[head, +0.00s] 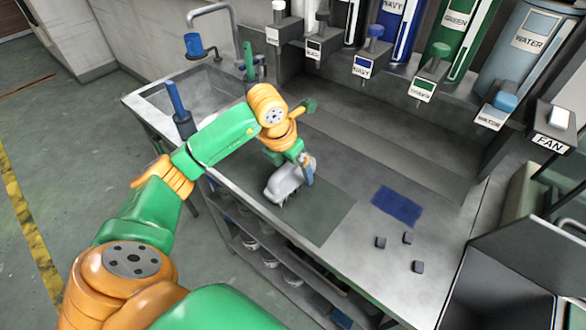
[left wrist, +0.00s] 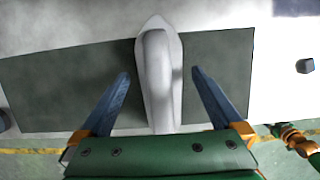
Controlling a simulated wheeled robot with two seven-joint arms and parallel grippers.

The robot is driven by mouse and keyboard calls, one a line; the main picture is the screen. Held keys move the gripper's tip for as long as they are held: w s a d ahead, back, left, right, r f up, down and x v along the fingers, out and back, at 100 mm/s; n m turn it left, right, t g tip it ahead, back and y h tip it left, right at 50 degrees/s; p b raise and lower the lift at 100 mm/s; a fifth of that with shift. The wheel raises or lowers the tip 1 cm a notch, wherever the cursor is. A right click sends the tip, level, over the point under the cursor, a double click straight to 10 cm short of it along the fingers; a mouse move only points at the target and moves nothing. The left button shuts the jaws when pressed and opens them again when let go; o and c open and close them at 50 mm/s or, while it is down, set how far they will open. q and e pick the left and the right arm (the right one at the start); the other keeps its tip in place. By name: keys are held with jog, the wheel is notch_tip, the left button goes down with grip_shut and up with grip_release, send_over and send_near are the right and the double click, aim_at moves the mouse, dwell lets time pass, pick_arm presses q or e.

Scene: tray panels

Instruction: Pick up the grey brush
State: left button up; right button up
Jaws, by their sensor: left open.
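The grey brush (head: 284,186) lies on the dark green mat (head: 328,218) on the bench. In the left wrist view the brush (left wrist: 160,85) is a long, smooth grey shape pointing away from me. My left gripper (head: 300,170) is right over it in the head view, with a blue finger beside the brush. In the left wrist view the left gripper (left wrist: 160,74) is open, with one blue finger on each side of the brush and visible gaps between. The brush's near end is partly hidden by the gripper body.
A blue cloth-like patch (head: 397,205) and several small dark blocks (head: 418,266) lie on the bench to the right. A sink (head: 205,90) is at the left. Labelled dispensers (head: 440,60) line the back. An open dark bin (head: 515,270) stands at lower right.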

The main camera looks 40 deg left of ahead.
pick_arm(q)
jog(key=shift+w+f, duration=0.15)
jog(key=shift+f, duration=0.55)
jog(key=shift+w+f, duration=0.4)
jog(key=shift+f, duration=0.05)
jog(key=shift+s+r, duration=0.1)
jog(key=shift+s, duration=0.05)
jog(key=c, duration=1.4)
